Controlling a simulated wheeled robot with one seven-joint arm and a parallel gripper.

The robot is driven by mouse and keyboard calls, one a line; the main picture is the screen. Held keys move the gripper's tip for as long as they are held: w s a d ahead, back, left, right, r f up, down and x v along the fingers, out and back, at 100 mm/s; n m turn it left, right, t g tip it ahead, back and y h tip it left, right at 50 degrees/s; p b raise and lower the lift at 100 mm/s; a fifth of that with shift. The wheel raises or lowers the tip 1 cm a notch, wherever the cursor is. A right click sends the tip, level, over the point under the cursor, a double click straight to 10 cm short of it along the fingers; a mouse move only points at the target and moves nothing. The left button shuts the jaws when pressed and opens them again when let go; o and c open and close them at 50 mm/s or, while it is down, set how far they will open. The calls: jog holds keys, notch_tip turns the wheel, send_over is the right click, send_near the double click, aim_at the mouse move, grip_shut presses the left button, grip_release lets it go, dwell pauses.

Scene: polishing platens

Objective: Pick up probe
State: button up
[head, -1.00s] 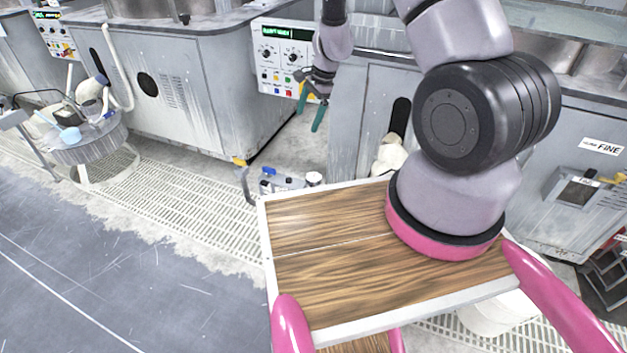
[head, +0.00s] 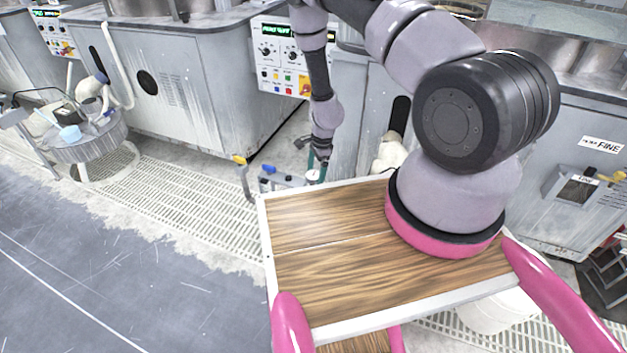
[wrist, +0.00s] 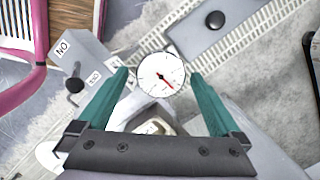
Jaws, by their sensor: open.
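No part is clearly labelled as the probe. A round white dial with a red needle (wrist: 161,75) shows between the fingertips in the wrist view; it may belong to the probe. In the head view its pale round top (head: 313,176) shows just beyond my wooden deck's far edge. My gripper (wrist: 159,72) has teal fingers, spread on either side of the dial, with nothing visibly clamped. In the head view my gripper (head: 318,164) points down over the dial, and its fingertips are partly hidden. I cannot tell the remaining height gap. A whitish body partly shows below the dial.
A grey box marked NO (wrist: 92,55) with a black knob stands left of the fingers. A grey part with a black knob (wrist: 214,20) lies beyond. Blue-capped fittings (head: 268,171) sit beside the dial. Grey cabinets (head: 200,95) stand behind; floor grating (head: 190,205) is clear at left.

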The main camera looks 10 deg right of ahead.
jog(key=f, duration=0.3)
jog(key=shift+a+f, duration=0.3)
jog(key=shift+a, duration=0.1)
jog(key=c, duration=1.4)
jog(key=shift+r, duration=0.1)
